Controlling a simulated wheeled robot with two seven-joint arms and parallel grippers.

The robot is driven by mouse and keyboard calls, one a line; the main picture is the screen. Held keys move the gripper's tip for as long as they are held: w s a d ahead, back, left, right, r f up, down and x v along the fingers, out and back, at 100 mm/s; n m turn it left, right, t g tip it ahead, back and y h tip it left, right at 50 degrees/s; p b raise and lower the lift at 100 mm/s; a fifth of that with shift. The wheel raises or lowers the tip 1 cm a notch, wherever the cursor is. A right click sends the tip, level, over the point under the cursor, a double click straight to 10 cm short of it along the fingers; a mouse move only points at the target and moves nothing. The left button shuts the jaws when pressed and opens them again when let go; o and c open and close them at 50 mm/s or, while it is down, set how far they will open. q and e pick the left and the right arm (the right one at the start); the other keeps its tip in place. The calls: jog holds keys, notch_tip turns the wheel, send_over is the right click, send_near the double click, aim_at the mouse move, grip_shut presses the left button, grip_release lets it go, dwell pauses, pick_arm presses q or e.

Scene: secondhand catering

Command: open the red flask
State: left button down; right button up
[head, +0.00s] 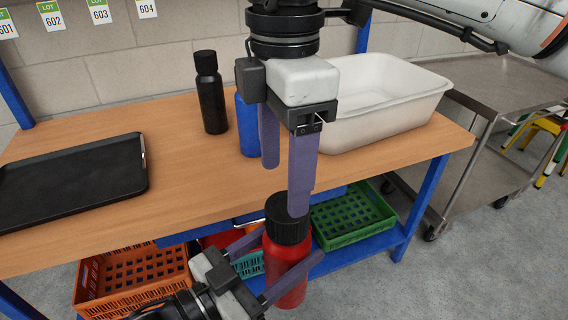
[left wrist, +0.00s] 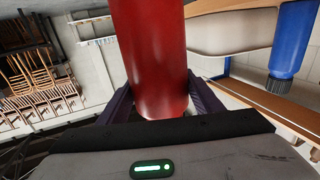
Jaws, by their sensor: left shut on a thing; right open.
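The red flask (head: 286,268) is upright in front of the table edge, with its ribbed black cap (head: 288,230) on top. My left gripper (head: 292,244) is shut around the flask's body, below the cap. In the left wrist view the red body (left wrist: 155,60) stands between the two fingers; its cap is out of that view. My right gripper (head: 284,188) points down from above, open, its fingers apart. The nearer fingertip overlaps the cap in the picture; I cannot tell whether it touches.
On the wooden table (head: 180,210) stand a black bottle (head: 211,100), a blue flask (head: 246,130) partly behind my right gripper, a white tub (head: 400,115) and a black tray (head: 70,185). An orange crate (head: 90,290) and a green crate (head: 350,218) sit below. A steel cart (head: 500,95) stands right.

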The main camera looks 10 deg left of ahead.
aim_at(285, 206)
jog(key=shift+d+f, duration=0.15)
jog(key=shift+f, duration=3.75)
